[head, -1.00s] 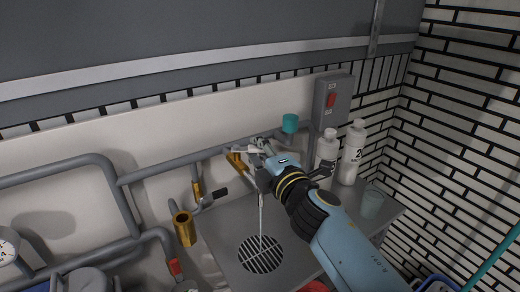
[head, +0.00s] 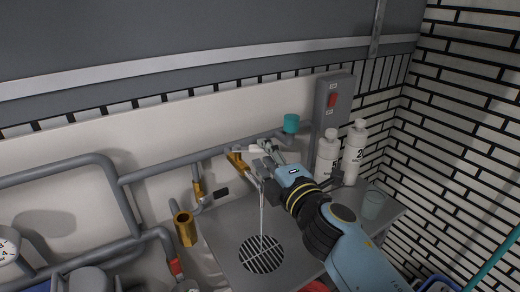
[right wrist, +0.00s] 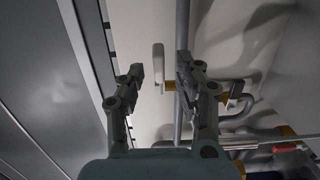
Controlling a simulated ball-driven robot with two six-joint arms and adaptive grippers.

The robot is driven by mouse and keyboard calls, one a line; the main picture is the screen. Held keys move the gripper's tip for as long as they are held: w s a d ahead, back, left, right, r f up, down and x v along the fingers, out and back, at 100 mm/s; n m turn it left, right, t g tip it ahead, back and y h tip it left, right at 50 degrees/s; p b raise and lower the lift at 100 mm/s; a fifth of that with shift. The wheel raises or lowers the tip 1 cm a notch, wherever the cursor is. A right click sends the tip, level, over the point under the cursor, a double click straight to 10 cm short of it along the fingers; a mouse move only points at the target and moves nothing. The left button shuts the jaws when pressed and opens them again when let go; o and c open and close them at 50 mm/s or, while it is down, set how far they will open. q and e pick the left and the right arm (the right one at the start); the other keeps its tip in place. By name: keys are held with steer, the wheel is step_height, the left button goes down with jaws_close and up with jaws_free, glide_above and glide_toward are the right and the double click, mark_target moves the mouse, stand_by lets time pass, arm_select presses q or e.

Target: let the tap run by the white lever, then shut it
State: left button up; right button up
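The white lever (head: 254,149) sits on the brass tap (head: 236,161) on the wall pipe. A thin stream of water (head: 262,215) runs down to the round drain grate (head: 261,254). My right gripper (head: 265,147) is at the lever, partly covering the tap in the head view. In the right wrist view the white lever (right wrist: 158,62) stands between the two separated fingertips of the right gripper (right wrist: 160,72), with a gap on each side. Whether a finger touches it cannot be told. My left gripper is not in view.
Two white bottles (head: 353,153) and a clear cup (head: 373,204) stand on the counter at the right. A grey switch box (head: 333,100) with a red switch and a teal cap (head: 291,123) are near my right arm. Grey pipes (head: 75,169) run along the wall.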

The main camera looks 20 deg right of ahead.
steer(key=s, duration=0.9)
steer(key=shift+d, duration=0.45)
steer(key=shift+w, duration=0.1)
